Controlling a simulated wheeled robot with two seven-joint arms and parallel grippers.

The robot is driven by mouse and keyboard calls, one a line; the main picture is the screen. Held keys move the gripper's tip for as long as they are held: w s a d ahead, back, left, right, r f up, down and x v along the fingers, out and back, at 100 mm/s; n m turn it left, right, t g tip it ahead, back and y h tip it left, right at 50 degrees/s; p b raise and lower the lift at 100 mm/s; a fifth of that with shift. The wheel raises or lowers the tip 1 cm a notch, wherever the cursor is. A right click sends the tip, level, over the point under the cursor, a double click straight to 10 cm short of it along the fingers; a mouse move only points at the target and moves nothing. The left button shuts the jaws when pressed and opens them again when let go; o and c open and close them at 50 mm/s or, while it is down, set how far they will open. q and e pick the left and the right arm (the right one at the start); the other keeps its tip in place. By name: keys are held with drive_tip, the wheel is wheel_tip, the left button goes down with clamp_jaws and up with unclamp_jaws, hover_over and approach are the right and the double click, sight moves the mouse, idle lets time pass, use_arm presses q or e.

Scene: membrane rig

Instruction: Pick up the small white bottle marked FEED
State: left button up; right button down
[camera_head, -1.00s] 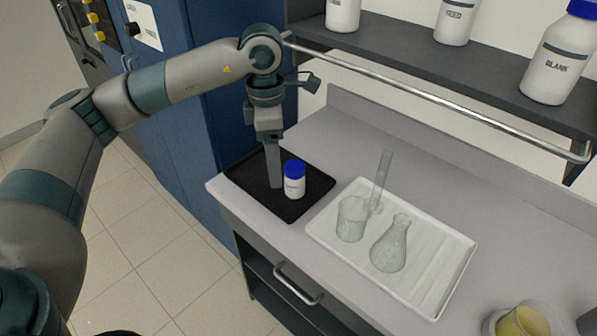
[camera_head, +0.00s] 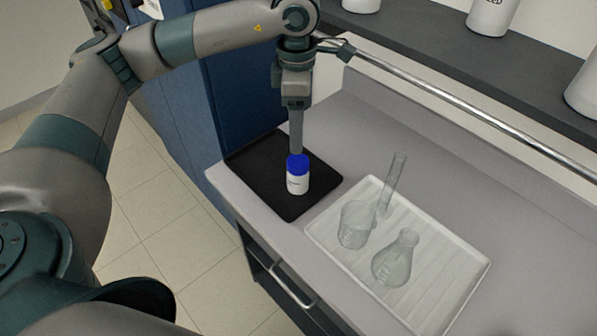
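A small white bottle with a blue cap (camera_head: 298,181) stands upright on a black mat (camera_head: 262,160) at the left end of the bench. Its label is too small to read. My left gripper (camera_head: 296,150) points down right at the bottle's cap, its finger seen edge-on just behind or above it. I cannot tell whether it touches the bottle or how far its fingers are apart. My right gripper is not in view.
A white ribbed tray (camera_head: 440,290) to the right holds a beaker (camera_head: 356,225), a flask (camera_head: 396,258) and a leaning glass cylinder (camera_head: 392,185). A metal rail (camera_head: 460,110) runs before a dark shelf with larger white bottles (camera_head: 491,14); one label ends in "ED".

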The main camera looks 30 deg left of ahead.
sight(298, 162)
use_arm(q)
wheel_tip(298, 162, down, 12)
drive_tip(key=b, duration=0.3)
drive_tip(key=shift+w+r+b, duration=0.15)
drive_tip(key=shift+r+b, duration=0.1)
drive_tip(key=shift+b, duration=0.15)
drive_tip(key=shift+f, duration=0.45)
drive_tip(key=shift+f, duration=0.15)
drive_tip(key=f, duration=0.1)
drive_tip(key=f+b, duration=0.1)
drive_tip(key=f, duration=0.2)
drive_tip(key=shift+w+a+f, duration=0.15)
drive_tip(key=shift+w+f, duration=0.15)
drive_tip(key=shift+f, duration=0.15)
drive_tip(key=shift+c, duration=0.6)
